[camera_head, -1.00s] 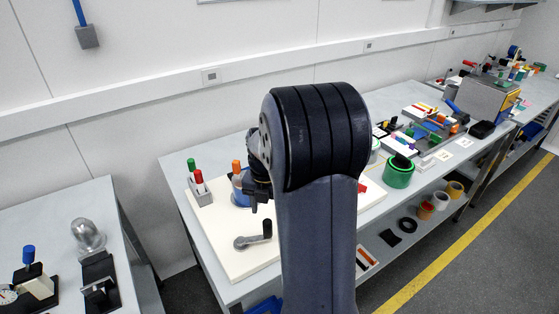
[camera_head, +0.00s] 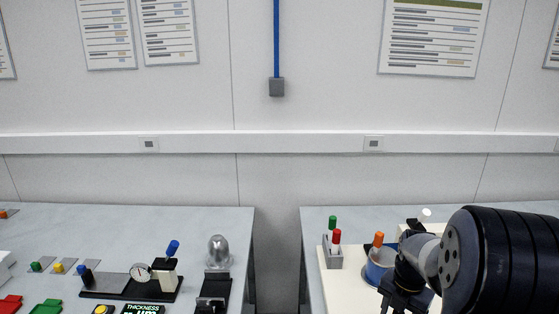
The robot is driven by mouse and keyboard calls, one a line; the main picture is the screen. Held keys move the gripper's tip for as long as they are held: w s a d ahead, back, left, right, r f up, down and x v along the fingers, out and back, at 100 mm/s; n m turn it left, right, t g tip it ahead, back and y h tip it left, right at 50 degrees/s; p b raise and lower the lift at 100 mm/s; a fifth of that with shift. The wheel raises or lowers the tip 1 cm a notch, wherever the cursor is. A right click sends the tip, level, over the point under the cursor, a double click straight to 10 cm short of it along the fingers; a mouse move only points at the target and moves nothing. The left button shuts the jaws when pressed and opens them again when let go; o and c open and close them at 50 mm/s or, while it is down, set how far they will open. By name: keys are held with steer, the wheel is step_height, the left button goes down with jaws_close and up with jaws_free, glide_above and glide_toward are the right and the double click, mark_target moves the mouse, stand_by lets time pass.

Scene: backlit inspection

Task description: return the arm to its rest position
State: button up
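My arm (camera_head: 505,258) shows large and dark at the lower right of the head view, cut off by the right and bottom edges. My gripper (camera_head: 402,302) is the small black part at its left end, over the right bench, near a blue cup (camera_head: 378,268) with an orange-topped item. The fingers are small, dark and partly cut off by the bottom edge, so whether they are open or shut does not show. I see nothing clearly held.
The right bench (camera_head: 312,225) holds a grey holder (camera_head: 332,258) with red- and green-topped items on a white board. A gap separates the benches; a wall stands behind.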

steer(key=shift+w+d+f, duration=0.1)
steer(key=shift+w+f, duration=0.2)
steer(key=shift+w, duration=0.25)
steer(key=shift+w+d+f, duration=0.1)
steer(key=shift+w+f, duration=0.2)
steer(key=shift+w, duration=0.25)
